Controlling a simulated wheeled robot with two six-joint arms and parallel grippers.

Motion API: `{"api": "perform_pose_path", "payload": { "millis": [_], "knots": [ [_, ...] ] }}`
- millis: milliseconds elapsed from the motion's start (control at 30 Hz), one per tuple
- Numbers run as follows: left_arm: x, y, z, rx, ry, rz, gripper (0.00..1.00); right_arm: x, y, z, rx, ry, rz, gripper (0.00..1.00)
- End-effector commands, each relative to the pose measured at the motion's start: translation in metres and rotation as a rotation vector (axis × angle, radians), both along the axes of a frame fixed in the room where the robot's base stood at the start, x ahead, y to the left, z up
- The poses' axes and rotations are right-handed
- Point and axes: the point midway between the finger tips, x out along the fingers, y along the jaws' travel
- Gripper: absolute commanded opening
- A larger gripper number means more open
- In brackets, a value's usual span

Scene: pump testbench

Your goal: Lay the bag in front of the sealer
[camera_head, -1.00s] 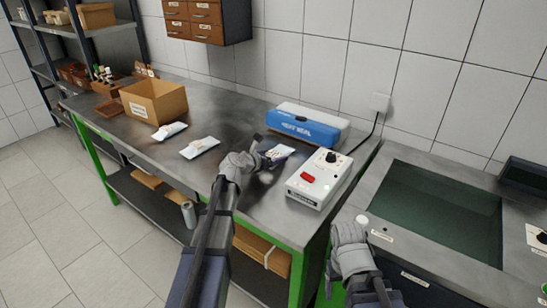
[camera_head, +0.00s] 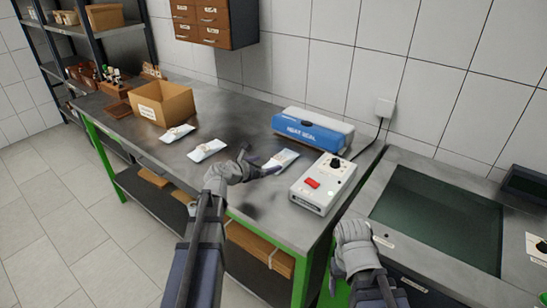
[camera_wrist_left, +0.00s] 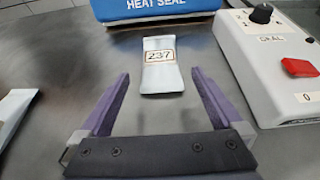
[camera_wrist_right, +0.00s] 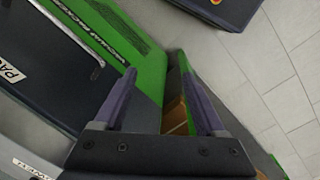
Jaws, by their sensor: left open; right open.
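A small white bag with a label reading 237 lies flat on the metal bench (camera_head: 250,215), just in front of the blue and white heat sealer (camera_head: 313,130). The bag (camera_head: 282,160) also shows in the left wrist view (camera_wrist_left: 162,76), with the sealer's blue front (camera_wrist_left: 155,8) behind it. My left gripper (camera_head: 259,163) is open, low over the bench on the bag's near-left side. Its spread fingers (camera_wrist_left: 160,78) flank the bag's near end with gaps on both sides. My right gripper (camera_wrist_right: 157,65) is open and empty, beyond the bench's right end.
A white control box (camera_head: 323,183) with a red switch stands right of the bag. Two other bags (camera_head: 207,150) (camera_head: 177,134) lie to the left, near an open cardboard box (camera_head: 160,102). A dark-topped machine (camera_head: 440,215) stands at the right.

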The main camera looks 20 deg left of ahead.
Motion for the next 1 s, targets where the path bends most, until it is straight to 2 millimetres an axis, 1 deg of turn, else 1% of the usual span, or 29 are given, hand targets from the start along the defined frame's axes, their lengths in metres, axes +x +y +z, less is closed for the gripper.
{"api": "perform_pose_path", "payload": {
  "millis": [33,100,300,1000],
  "knots": [
    [-0.010,0.003,0.006,-0.001,0.000,0.003,1.00,0.000,0.000,0.006,0.000,0.000,0.000,0.73],
    [-0.017,0.006,0.009,-0.001,-0.001,0.003,1.00,0.000,0.000,0.009,0.000,0.000,0.000,0.73],
    [-0.028,0.010,0.012,-0.001,0.000,0.000,1.00,0.000,0.000,0.012,0.000,0.000,0.000,0.73],
    [-0.028,0.010,0.012,0.000,0.000,0.000,1.00,0.000,0.000,0.012,0.000,0.000,0.000,0.73]
  ]
}}
